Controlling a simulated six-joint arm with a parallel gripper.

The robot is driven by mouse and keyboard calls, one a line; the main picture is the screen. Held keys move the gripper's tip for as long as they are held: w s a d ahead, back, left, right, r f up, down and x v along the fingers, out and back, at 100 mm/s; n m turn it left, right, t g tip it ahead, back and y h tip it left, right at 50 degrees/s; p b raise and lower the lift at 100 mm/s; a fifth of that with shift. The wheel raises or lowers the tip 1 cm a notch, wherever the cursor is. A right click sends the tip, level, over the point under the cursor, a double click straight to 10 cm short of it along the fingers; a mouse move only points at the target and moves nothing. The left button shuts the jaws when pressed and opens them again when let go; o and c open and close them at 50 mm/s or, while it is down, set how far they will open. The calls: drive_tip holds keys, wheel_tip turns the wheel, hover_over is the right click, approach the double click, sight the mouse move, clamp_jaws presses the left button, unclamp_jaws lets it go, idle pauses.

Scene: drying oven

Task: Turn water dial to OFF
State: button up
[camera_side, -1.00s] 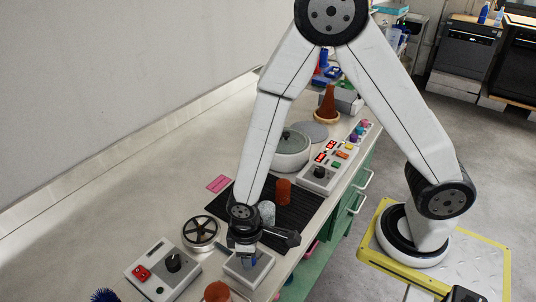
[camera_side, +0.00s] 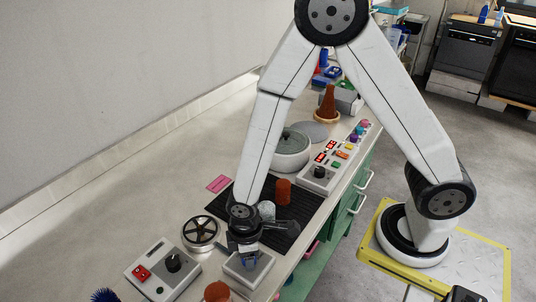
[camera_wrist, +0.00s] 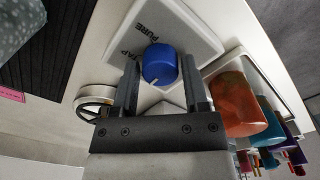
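The water dial is a blue round knob (camera_wrist: 159,63) on a pale box (camera_wrist: 185,32) lettered PURE and TAP in the wrist view. A short white mark on the knob points toward the lower left of that view, away from both words. No OFF label can be read. My gripper (camera_wrist: 160,72) has its two dark fingers either side of the knob, with a visible gap on each side.
A black spoked wheel (camera_side: 201,232) and a control box with a red switch (camera_side: 142,273) stand left of the dial box. An orange-brown rounded object (camera_side: 217,291) stands close in front. A black ridged mat (camera_side: 303,206) with an orange cylinder (camera_side: 283,190) lies behind.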

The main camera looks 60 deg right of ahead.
drive_tip(key=shift+o, duration=1)
drive_tip(key=shift+r, duration=3.9)
drive_tip(key=shift+d, duration=0.1)
drive_tip(key=shift+w+d+r, duration=0.1)
drive_tip(key=shift+d+r, duration=0.05)
drive_tip(key=shift+d, duration=0.1)
drive_tip(key=d+r+m+t, duration=0.1)
drive_tip(key=d+r+m, duration=0.1)
drive_tip(key=d+m, duration=0.2)
drive_tip(key=d+r+m+t, duration=0.1)
drive_tip(key=d+r+m, duration=0.2)
drive_tip(key=d, duration=0.6)
drive_tip(key=shift+s+d+m+t, duration=0.2)
drive_tip(key=shift+m+t, duration=0.1)
drive_tip(key=shift+m, duration=0.8)
